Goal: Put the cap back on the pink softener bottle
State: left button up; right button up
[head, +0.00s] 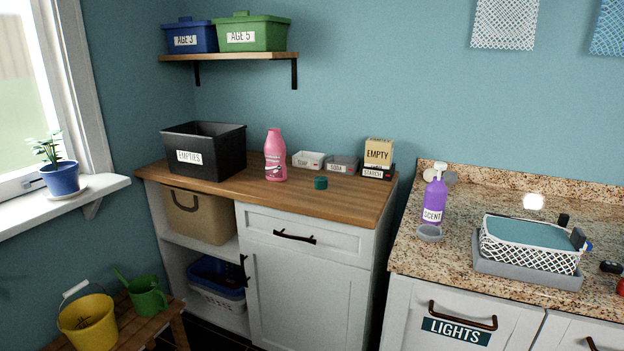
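The pink softener bottle (275,157) stands upright on the wooden countertop (222,184), right of the black bin. A small dark teal cap (320,183) lies on the same countertop, to the right of the bottle and nearer the front edge, apart from it. The top of the bottle is pink with no teal cap on it. Neither of my grippers is in the head view.
A black EMPTIES bin (192,156) stands left of the bottle. The granite counter (452,255) holds a purple spray bottle (435,200) and a basket (530,258).

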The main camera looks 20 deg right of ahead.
aim_at(275, 152)
jog(key=i+j+z, duration=0.15)
jog(key=i, duration=0.45)
jog(key=i+j+z, duration=0.15)
jog(key=i+j, duration=0.3)
jog(key=i+j+z, duration=0.15)
jog(key=i+j, duration=0.25)
jog(key=i, duration=0.25)
